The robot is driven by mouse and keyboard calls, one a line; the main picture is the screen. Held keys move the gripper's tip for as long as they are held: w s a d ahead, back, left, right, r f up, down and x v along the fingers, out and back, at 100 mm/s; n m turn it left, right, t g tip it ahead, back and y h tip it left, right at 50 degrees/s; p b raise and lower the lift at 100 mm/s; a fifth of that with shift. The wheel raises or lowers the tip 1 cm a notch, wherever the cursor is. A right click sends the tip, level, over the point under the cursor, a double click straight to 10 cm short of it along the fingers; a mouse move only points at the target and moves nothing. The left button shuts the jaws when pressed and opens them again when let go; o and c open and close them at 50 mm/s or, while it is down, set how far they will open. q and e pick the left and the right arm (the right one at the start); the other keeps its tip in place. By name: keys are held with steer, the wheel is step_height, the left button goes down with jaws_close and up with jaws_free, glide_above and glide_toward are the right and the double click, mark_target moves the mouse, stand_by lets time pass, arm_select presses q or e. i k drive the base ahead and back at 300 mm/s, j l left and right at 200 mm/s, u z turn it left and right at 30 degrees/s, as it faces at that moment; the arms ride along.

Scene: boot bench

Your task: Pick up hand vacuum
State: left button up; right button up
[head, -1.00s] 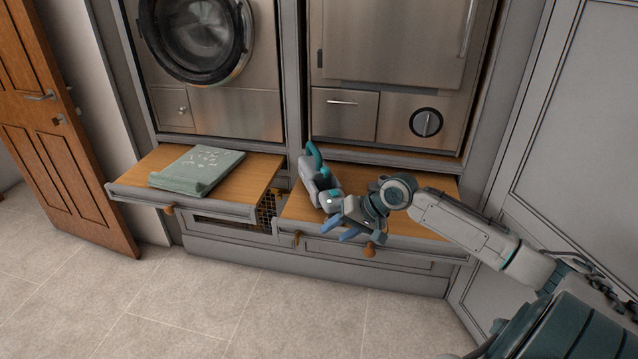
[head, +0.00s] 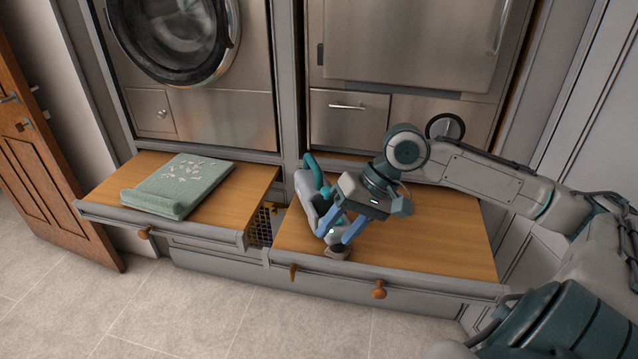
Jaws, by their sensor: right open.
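The hand vacuum (head: 307,192), grey with a teal handle, lies at the left end of the right pull-out wooden shelf (head: 440,235). Its handle is toward the back and its nose points to the shelf's front edge. My right gripper (head: 336,238) is open, with its blue fingers pointing down at the front part of the vacuum. The fingers overlap the vacuum's body in the head view; I cannot tell whether they touch it. The gripper hides part of the vacuum's right side. My left gripper is out of view.
A folded green patterned towel (head: 178,186) lies on the left pull-out shelf (head: 245,190). Steel appliances (head: 225,118) stand behind both shelves. Wooden knobs (head: 379,290) stick out in front. The right part of the right shelf is bare, and the tiled floor (head: 130,310) is clear.

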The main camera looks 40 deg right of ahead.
mark_target(309, 181)
steer(key=i+l, duration=0.95)
steer(key=l, duration=0.2)
